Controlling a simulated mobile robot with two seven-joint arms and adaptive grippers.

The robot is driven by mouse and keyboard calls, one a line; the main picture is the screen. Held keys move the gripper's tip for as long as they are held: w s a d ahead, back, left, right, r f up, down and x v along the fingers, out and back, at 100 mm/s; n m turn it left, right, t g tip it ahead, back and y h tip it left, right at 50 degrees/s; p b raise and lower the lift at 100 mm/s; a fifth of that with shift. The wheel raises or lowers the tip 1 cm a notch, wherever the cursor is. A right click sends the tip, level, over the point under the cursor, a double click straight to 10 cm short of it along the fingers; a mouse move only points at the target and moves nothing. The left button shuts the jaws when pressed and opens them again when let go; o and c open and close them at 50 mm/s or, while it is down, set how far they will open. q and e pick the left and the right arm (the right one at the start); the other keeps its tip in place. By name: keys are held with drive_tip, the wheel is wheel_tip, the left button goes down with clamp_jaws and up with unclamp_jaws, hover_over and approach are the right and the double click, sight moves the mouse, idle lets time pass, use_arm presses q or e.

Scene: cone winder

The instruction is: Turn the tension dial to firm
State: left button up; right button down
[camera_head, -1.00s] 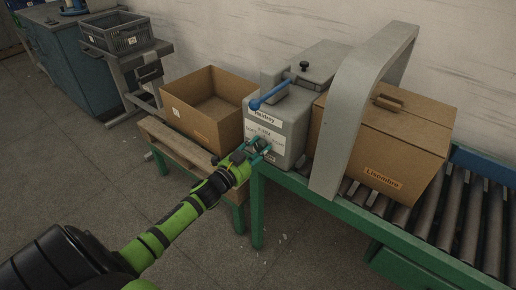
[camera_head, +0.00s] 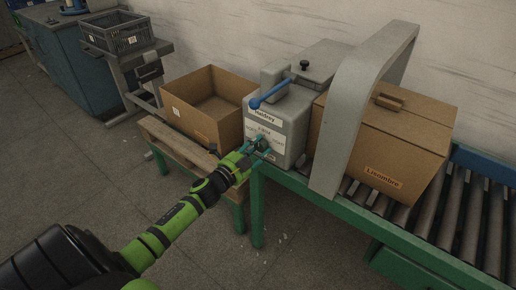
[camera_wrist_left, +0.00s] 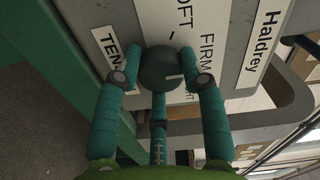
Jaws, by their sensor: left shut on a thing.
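The tension dial (camera_wrist_left: 160,68) is a dark round knob on the front panel of the grey machine (camera_head: 292,128) marked Haldrey. The panel (camera_wrist_left: 185,25) beside it reads "FIRM" and a cut-off "OFT"; a plate starting "TEN" (camera_wrist_left: 108,46) is partly hidden. My left gripper (camera_head: 260,146) is at the panel, its teal fingers shut around the dial, as the left wrist view shows (camera_wrist_left: 160,79). I cannot tell clearly which mark the dial points to. My right gripper is not in view.
A blue-handled lever (camera_head: 270,95) sits above the panel. An open carton (camera_head: 205,108) stands on a pallet table to the left. A closed Lisombre carton (camera_head: 400,150) is on the roller conveyor (camera_head: 455,220) under a grey arch (camera_head: 345,120). The floor in front is clear.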

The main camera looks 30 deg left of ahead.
use_arm(q)
drive_tip(key=shift+a, duration=0.3)
drive_tip(key=o, duration=1.1)
drive_tip(key=shift+o, duration=0.2)
drive_tip(key=shift+f, duration=0.1)
drive_tip(key=shift+s+d, duration=0.1)
drive_tip(key=shift+s, duration=0.25)
drive_tip(key=s+a, duration=0.1)
drive_tip(key=s, duration=1)
drive_tip(key=shift+s, duration=0.2)
